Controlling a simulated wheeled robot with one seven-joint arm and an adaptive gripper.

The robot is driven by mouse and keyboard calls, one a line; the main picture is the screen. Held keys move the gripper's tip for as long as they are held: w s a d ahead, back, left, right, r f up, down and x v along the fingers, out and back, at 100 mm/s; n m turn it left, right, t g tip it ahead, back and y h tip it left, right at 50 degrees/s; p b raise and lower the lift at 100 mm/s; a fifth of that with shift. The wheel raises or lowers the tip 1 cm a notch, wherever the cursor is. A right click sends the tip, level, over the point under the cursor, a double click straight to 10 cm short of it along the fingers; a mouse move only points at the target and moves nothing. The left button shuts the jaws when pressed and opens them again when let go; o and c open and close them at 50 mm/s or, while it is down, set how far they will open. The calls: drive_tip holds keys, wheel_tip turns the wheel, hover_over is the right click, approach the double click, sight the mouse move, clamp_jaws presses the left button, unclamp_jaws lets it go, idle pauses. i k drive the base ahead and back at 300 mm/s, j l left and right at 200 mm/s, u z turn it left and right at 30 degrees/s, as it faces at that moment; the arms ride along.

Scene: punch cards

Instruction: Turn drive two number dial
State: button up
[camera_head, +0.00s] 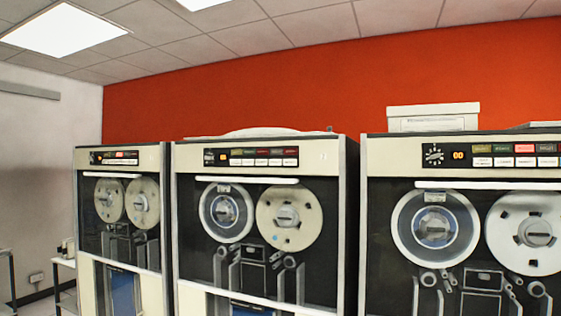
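Several tape drive cabinets stand in a row, and I cannot read which one is drive two. The right drive (378,240) is nearest and has a round black number dial (433,154) with white marks, at the left end of its top panel. An orange display (459,155) beside that dial seems to read 00. The middle drive (183,220) has a small dial (209,157) in the same place, too small to read. The left drive (87,270) has a similar panel (114,157), and its dial is not clear. My gripper is not in view.
Rows of coloured and white buttons (515,155) lie right of the right dial. Tape reels (290,217) fill the drive fronts below. A white box (433,116) sits on the right drive. A small table (63,262) stands at the far left.

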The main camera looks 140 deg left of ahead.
sight(209, 156)
drive_tip(key=u, duration=4.55)
drive_tip(key=i+u, duration=0.15)
